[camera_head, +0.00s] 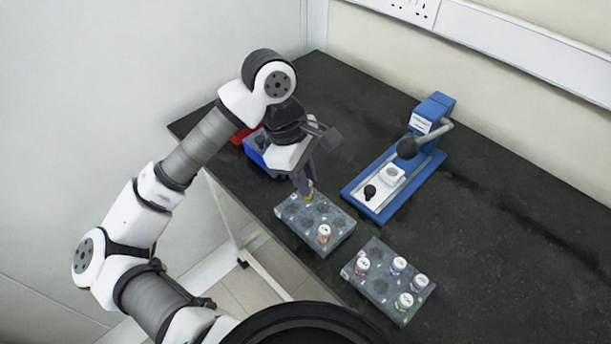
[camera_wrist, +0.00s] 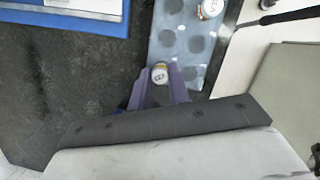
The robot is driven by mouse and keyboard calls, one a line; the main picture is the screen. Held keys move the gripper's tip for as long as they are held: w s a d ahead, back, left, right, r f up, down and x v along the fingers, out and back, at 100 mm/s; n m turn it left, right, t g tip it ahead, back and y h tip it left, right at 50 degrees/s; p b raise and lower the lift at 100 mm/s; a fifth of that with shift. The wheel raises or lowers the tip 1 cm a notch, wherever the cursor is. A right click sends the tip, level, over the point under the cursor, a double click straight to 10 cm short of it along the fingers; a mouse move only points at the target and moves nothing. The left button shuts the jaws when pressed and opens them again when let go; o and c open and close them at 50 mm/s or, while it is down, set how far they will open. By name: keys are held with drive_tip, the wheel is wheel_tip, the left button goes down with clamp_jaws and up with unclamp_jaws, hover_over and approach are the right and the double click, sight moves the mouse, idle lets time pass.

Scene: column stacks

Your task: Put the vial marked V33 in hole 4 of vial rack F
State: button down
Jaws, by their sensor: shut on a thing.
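My gripper (camera_head: 308,190) is shut on a vial with a yellow band (camera_head: 308,196). In the wrist view the vial's pale cap (camera_wrist: 160,73) shows between the two purple fingers (camera_wrist: 160,88); its mark is too small to read. The vial is at the back end of a grey rack (camera_head: 338,241); I cannot tell whether it is in a hole or just above. That rack also holds an orange-banded vial (camera_head: 324,233). A second grey rack (camera_head: 385,303), nearer, holds several vials. I cannot read the rack letters or hole numbers.
A blue press-like device (camera_head: 378,206) with a lever stands right of the racks. Blue (camera_head: 257,150) and red (camera_head: 241,134) containers sit behind my gripper. The black table (camera_head: 490,260) is clear at the right. The table's edge runs close left of the racks.

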drive_tip(key=shift+f+b, duration=0.45)
drive_tip(key=shift+b, duration=0.25)
drive_tip(key=c, duration=0.9)
unclamp_jaws()
drive_tip(key=shift+r, duration=0.1)
drive_tip(key=shift+r+p, duration=1.3)
drive_tip(key=shift+r, duration=1.65)
